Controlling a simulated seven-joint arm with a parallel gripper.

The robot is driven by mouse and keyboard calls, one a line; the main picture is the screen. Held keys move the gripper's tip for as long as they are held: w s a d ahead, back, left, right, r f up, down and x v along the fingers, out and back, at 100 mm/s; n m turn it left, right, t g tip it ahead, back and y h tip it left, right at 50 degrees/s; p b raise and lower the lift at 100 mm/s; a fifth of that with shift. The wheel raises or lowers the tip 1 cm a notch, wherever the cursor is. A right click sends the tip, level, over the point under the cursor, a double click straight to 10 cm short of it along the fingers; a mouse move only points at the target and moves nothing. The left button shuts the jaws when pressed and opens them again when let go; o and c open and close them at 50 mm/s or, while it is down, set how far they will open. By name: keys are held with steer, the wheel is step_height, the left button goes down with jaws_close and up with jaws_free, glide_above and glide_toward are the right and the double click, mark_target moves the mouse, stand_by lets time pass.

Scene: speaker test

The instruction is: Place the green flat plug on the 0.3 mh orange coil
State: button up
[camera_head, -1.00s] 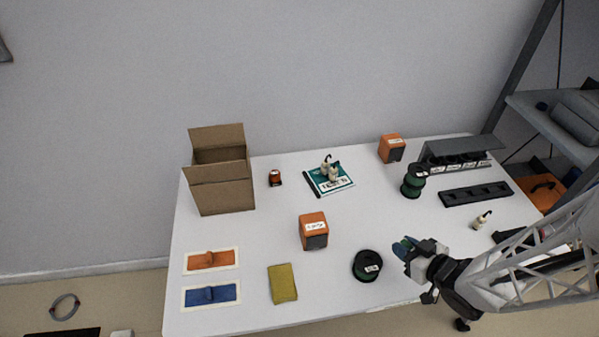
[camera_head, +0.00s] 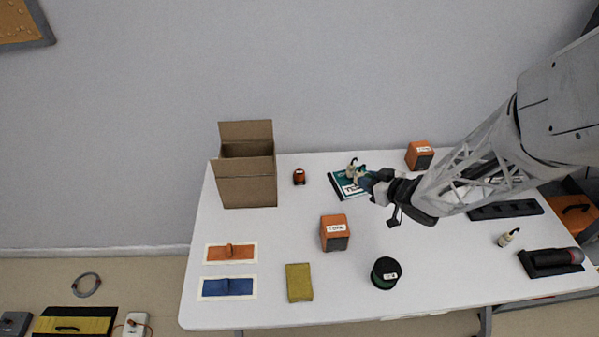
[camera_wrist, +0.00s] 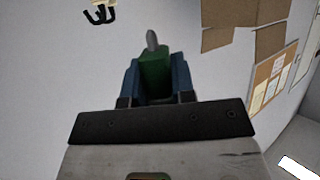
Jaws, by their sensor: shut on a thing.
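My gripper (camera_head: 364,181) is over the teal board in the head view. In the wrist view, its blue fingers (camera_wrist: 156,82) are shut on a green plug (camera_wrist: 154,64) with a grey tip pointing away from me. The plug is hard to make out in the head view. An orange block-shaped piece with a white label (camera_head: 334,233) stands mid-table, left of and nearer than my gripper. A similar orange piece (camera_head: 420,155) stands at the back right. A small orange-and-black piece (camera_head: 299,177) is beside the box. I cannot read the labels to tell which is 0.3 mh.
The teal board (camera_head: 340,188) bears a small pale plug (camera_head: 352,168). An open cardboard box (camera_head: 247,182) stands back left. A black spool (camera_head: 385,273), yellow sponge (camera_head: 299,282) and orange and blue pads (camera_head: 228,287) lie in front. My arm hides part of the right side.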

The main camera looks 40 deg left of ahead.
steer(key=a+r+n+g, duration=0.1)
steer(key=a+r, duration=0.1)
steer(key=a, duration=1)
step_height(320, 180, up, 2)
steer(key=n+g, duration=0.1)
glide_above(299, 172)
steer(key=shift+f, duration=3.1)
steer(key=shift+f, duration=0.1)
steer(key=shift+f+y, duration=0.3)
steer(key=shift+f, duration=1.45)
steer(key=shift+f, duration=0.15)
steer(key=o, duration=0.9)
